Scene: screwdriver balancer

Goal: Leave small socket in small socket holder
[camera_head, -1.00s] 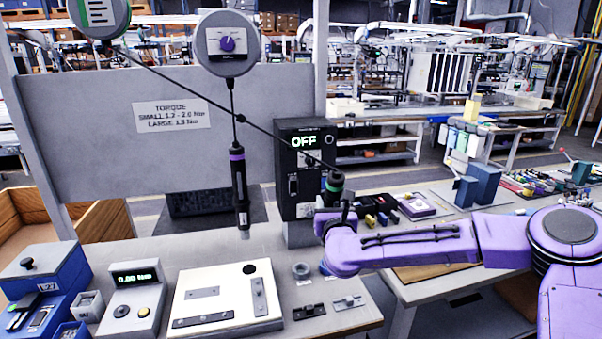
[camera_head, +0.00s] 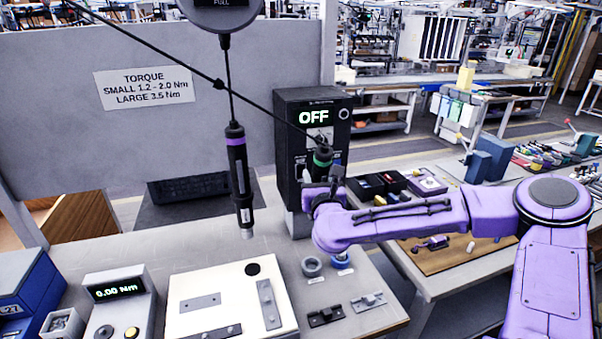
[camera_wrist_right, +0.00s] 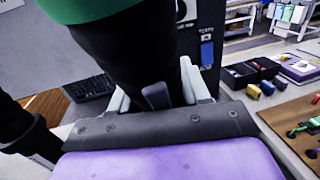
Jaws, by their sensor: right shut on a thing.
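My right gripper (camera_head: 326,190) is shut on the green-banded screwdriver (camera_head: 322,157), which hangs on a slanting cable. In the right wrist view the screwdriver's dark body (camera_wrist_right: 128,50) stands between the fingers (camera_wrist_right: 155,95). Its lower end and any small socket on it are hidden behind my wrist. Two round holders stand on the bench below my right forearm: a grey ring (camera_head: 312,267) and a blue ring (camera_head: 341,261). I cannot tell from their look which is the small socket holder. My left gripper is not in view.
A purple-banded screwdriver (camera_head: 239,180) hangs upright left of my gripper. A black box reading OFF (camera_head: 296,190) stands close behind it. A white plate fixture (camera_head: 220,293), a torque display (camera_head: 118,299) and small brackets (camera_head: 368,302) occupy the front bench.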

